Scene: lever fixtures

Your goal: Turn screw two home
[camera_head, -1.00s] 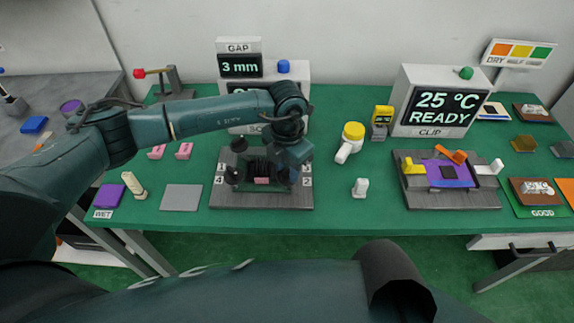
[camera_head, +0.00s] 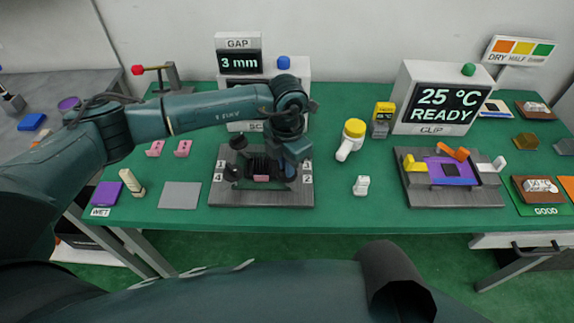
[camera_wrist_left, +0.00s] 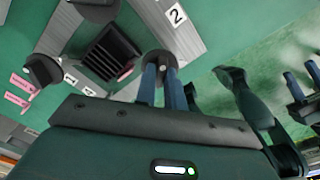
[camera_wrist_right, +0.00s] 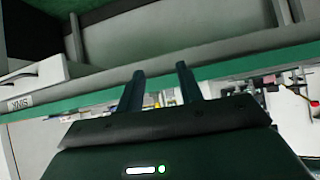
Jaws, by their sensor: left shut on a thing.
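A dark metal fixture (camera_head: 232,199) with a black finned block (camera_head: 258,165) at its middle has dark round screw knobs at its corners and number labels along its sides. My left gripper (camera_wrist_left: 163,82) points down over the right front corner, shut on a dark round knob (camera_wrist_left: 160,62) near the label 2 (camera_wrist_left: 176,14). In the head view the gripper and wrist (camera_head: 292,168) hide most of that knob. A GAP display (camera_head: 240,64) behind reads 3 mm; the arm covers a display below it.
Left of the fixture are a grey plate (camera_head: 180,195) and two pink pads (camera_head: 183,148). A white-and-yellow tool (camera_head: 350,140) and a small white piece (camera_head: 361,186) stand to the right. Farther right is a clip fixture (camera_head: 430,193) under a READY display (camera_head: 444,101).

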